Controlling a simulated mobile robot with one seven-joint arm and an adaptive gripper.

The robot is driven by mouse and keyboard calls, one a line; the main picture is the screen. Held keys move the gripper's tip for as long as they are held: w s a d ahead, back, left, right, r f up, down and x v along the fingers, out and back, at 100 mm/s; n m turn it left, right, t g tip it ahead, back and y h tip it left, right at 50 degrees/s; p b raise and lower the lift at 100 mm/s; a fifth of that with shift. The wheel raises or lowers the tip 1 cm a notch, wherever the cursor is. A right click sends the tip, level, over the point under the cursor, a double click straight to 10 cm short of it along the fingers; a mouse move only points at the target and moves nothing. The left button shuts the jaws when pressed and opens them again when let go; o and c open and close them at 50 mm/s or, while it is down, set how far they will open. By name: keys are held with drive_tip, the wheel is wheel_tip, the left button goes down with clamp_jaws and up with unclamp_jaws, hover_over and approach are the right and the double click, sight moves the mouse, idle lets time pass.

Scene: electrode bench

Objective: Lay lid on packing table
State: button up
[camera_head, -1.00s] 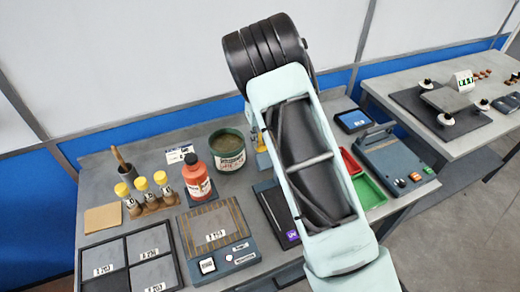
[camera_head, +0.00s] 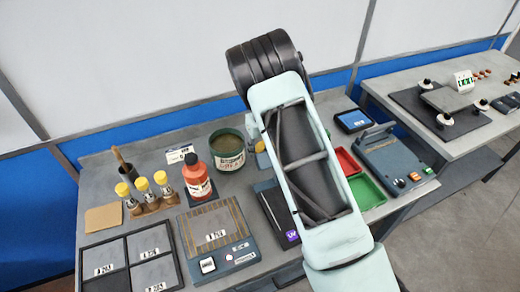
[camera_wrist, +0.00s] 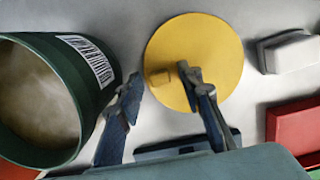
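A round yellow lid (camera_wrist: 220,55) with a small raised yellow knob lies flat on the grey bench in the wrist view. In the head view only a small yellow piece of it (camera_head: 263,161) shows beside my arm. My gripper (camera_wrist: 160,90) is over the lid's near left part, with its dark fingers spread apart. The right finger overlaps the lid just right of the knob; the left finger is beside the lid, near the green pot (camera_wrist: 105,105). Nothing is held between the fingers. My arm hides the gripper in the head view. A second table (camera_head: 395,80) stands at the right.
The open green pot (camera_head: 228,153) stands close to the lid's left. A red tray (camera_head: 347,162) and a green tray (camera_head: 367,192) lie to the right of my arm. An orange-red bottle (camera_head: 197,178) and several yellow-capped vials stand left. The second table carries a dark mat.

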drive_tip(key=shift+r, duration=0.1)
wheel_tip(320, 180, up, 12)
drive_tip(key=s, duration=0.1)
drive_tip(key=shift+s+d, duration=0.35)
idle(0.5)
